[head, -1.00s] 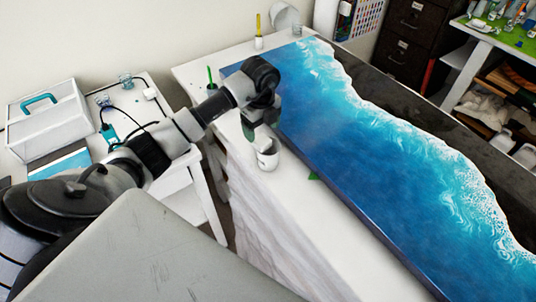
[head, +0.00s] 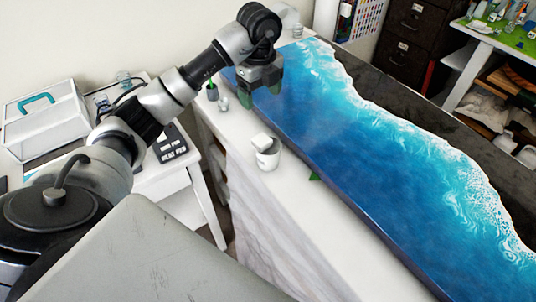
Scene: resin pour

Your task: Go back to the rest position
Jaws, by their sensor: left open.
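My left arm comes in from the left, and its gripper (head: 260,92) is raised above the left edge of the blue resin panel (head: 375,185). The gripper is open, with its green-tipped fingers apart and nothing seen between them. A white cup (head: 267,160) stands upright on the white table (head: 300,215), in front of and below the gripper and apart from it. A pale block-like thing shows at the cup's mouth. My right gripper is not in view.
A white toolbox (head: 45,125) with a teal handle stands on the side table at left. Small pots, one holding a green stick (head: 211,88), stand behind the arm. Dark drawers (head: 408,35) and a cluttered shelf are at back right. The table's front strip is clear.

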